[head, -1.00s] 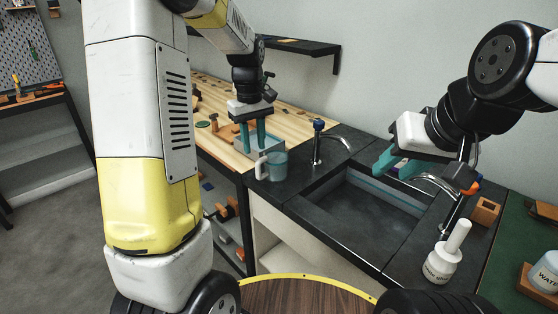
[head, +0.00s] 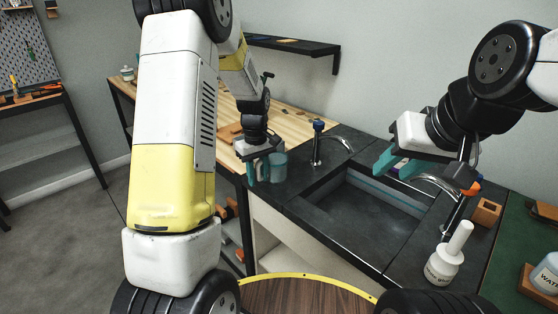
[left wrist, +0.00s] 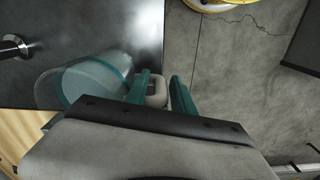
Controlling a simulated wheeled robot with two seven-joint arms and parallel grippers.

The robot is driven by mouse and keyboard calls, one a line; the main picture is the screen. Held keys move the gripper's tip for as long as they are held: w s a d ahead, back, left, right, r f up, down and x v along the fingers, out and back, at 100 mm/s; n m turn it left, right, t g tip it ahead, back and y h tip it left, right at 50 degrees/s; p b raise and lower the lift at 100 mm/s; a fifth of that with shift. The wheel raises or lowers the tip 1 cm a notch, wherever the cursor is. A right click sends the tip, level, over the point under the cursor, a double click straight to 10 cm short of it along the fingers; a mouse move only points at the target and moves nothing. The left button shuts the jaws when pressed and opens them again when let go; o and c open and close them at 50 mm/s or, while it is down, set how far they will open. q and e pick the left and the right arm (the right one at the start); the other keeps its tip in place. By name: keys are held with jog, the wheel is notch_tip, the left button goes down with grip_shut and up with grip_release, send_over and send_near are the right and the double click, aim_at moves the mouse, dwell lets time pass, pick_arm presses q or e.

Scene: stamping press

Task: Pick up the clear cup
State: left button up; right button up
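The clear cup (head: 280,167) is a bluish see-through tumbler with a pale handle, standing on the dark counter near its left end. My left gripper (head: 259,179) is low beside the cup's handle side and partly covers the cup. In the left wrist view the cup (left wrist: 88,80) lies left of the fingers, and its pale handle (left wrist: 157,88) shows between the two teal fingers of the left gripper (left wrist: 162,77). These fingers are apart, with a gap on the right of the handle. My right gripper (head: 398,165) is open and empty above the sink.
The sink (head: 365,215) and a tap (head: 318,145) are to the right of the cup. A white bottle (head: 444,262) stands at the front right, near a wooden block (head: 486,212). A wooden bench (head: 290,113) is behind. A shelf (head: 295,47) hangs on the wall.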

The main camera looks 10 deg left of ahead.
pick_arm(q)
jog(key=shift+f, duration=0.35)
jog(key=shift+c, duration=0.4)
grip_shut()
dwell(0.9)
